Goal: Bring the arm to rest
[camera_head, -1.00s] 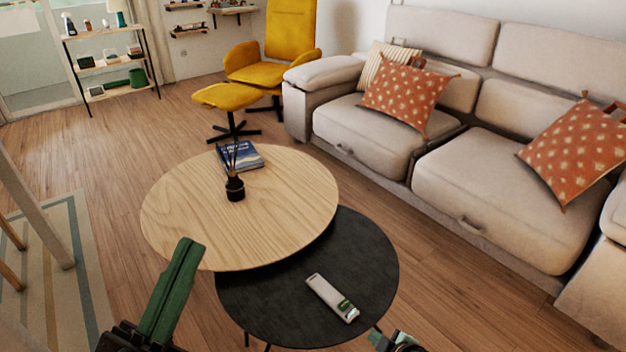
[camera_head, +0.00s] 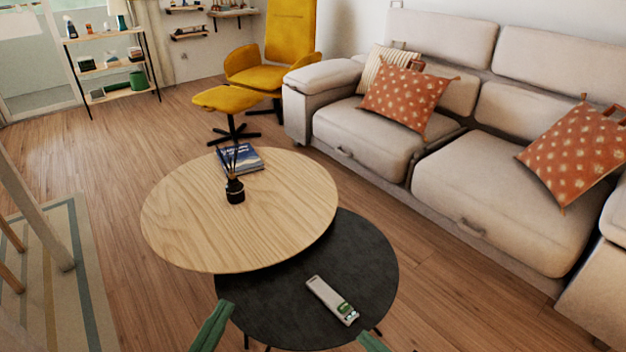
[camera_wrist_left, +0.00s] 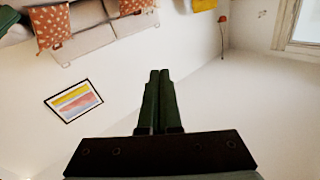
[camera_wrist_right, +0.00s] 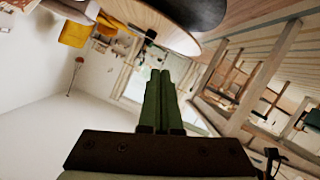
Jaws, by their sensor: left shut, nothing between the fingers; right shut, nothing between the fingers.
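My left gripper (camera_head: 211,327) shows as green fingers at the bottom edge of the head view, left of the black table. In the left wrist view its fingers (camera_wrist_left: 160,76) are together with nothing between them. My right gripper (camera_head: 371,342) shows only as a green tip at the bottom edge of the head view, near the black table's lower right rim. In the right wrist view its fingers (camera_wrist_right: 162,76) are together and empty. The rest of both arms is out of the head view.
A round wooden table (camera_head: 190,225) overlaps a lower black table (camera_head: 370,260). A white-grey device (camera_head: 332,300) lies on the black one. A book (camera_head: 241,160) and a reed diffuser (camera_head: 235,190) stand on the wooden one. A beige sofa (camera_head: 500,200) is at the right.

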